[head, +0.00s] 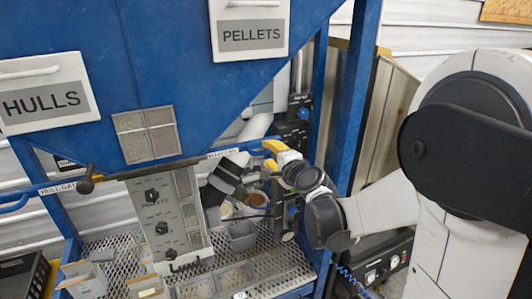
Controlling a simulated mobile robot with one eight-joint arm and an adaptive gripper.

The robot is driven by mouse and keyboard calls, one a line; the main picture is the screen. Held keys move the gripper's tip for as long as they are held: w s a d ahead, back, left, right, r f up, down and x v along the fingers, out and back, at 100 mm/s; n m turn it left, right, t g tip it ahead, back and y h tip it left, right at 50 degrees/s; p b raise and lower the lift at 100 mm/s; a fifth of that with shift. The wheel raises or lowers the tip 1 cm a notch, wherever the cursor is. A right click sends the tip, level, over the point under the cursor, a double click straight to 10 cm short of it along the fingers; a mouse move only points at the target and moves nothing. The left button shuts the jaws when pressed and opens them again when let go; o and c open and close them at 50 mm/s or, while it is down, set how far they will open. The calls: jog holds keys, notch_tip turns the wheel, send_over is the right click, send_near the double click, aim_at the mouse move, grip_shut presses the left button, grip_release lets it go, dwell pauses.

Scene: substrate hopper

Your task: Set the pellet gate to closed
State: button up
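The blue hopper carries a PELLETS sign (251,36) and a HULLS sign (44,99). A small white label (222,153) under the pellets side is too small to read surely; it may mark the pellet gate. My gripper (269,156) has yellow fingertips pointing left, just right of that label and below the hopper's sloping side. The fingertips look slightly apart, but whether anything is between them is hidden. My arm reaches in from the right.
The hull gate's bar with a black knob (86,186) runs along the hopper's lower left. A grey control panel (166,218) stands below.

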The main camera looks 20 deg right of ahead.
jog(key=v, duration=1)
jog(key=shift+f, duration=0.1)
jog(key=s+a+f+n+g+y+b, duration=0.1)
jog(key=s+a+f+n+g+b, duration=0.1)
jog(key=s+a+f+n+b, duration=0.5)
jog(key=s+a+f+n+g+y+b, duration=0.1)
jog(key=s+a+f+n+g+b, duration=0.2)
jog(key=f+b, duration=0.45)
jog(key=s+f+n+g+h+b, duration=0.2)
jog(key=s+f+n+b, duration=0.3)
jog(key=s+f, duration=0.5)
notch_tip(320, 180, down, 3)
jog(key=n+g, duration=0.1)
jog(key=n, duration=0.1)
jog(key=shift+d+r+n+g+h+b, duration=0.2)
jog(key=shift+d+n+g+h+b, duration=0.1)
jog(key=shift+d, duration=0.05)
